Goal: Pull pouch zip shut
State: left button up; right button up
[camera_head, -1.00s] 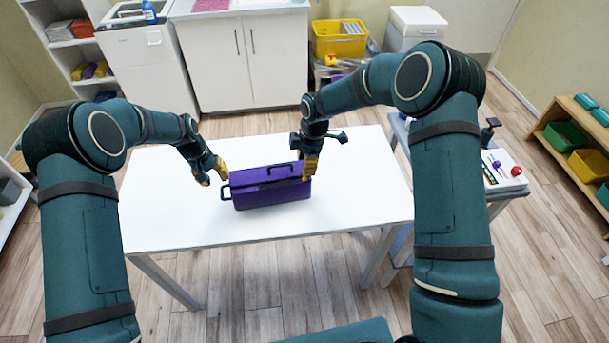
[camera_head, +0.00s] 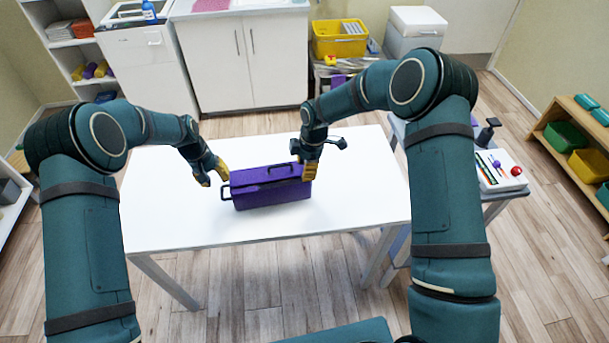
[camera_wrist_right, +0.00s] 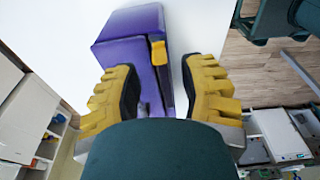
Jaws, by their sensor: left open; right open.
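The purple pouch (camera_head: 268,192) lies on the white table (camera_head: 170,215), with dark handles on its top and left end. It also shows in the right wrist view (camera_wrist_right: 125,42), with a yellow tab (camera_wrist_right: 158,53) at the end of a dark seam. My right gripper (camera_head: 308,178) is open at the pouch's right end. In the right wrist view its yellow fingers (camera_wrist_right: 160,95) stand on either side of the seam, with the tab between and beyond them. I cannot tell whether they touch the pouch. My left gripper (camera_head: 215,178) is open and empty beside the pouch's left end.
The tabletop around the pouch is clear. A side stand with a white box (camera_head: 500,170) and a dark bottle (camera_head: 488,132) is at the right of the table. White cabinets (camera_head: 245,60) and a yellow bin (camera_head: 340,40) stand behind.

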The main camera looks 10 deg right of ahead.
jog(key=shift+f, duration=1.45)
jog(key=shift+o, duration=0.2)
grip_shut()
pick_arm(q)
jog(key=shift+f, duration=0.15)
